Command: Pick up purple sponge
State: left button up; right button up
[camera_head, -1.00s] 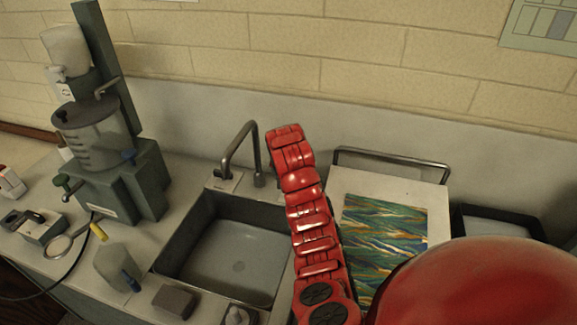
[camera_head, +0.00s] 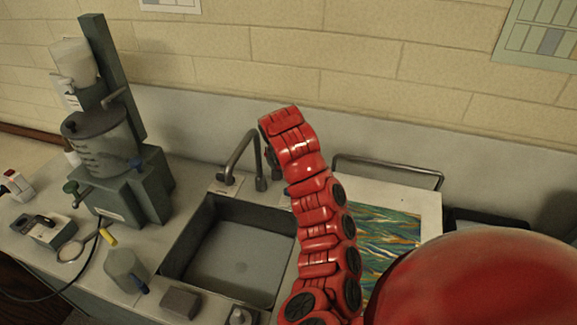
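No clearly purple sponge shows. A small dull grey-brown block (camera_head: 181,302) lies on the counter at the front, left of centre, below the sink's front edge. It could be a sponge, but its colour does not read as purple. A red jointed arm of mine rises from the bottom centre, in front of the sink's right side. No gripper fingers can be made out on it, and my other gripper does not show.
A sink (camera_head: 235,255) with a tap (camera_head: 240,155) is in the middle. A grey-green machine (camera_head: 115,165) and a bottle (camera_head: 125,270) stand left. A marbled sheet (camera_head: 385,235) lies on a white board (camera_head: 430,210) at right, partly behind my arm. A dark tray (camera_head: 490,217) is at far right.

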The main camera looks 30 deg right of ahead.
aim_at(182, 303)
jog(key=k, duration=1)
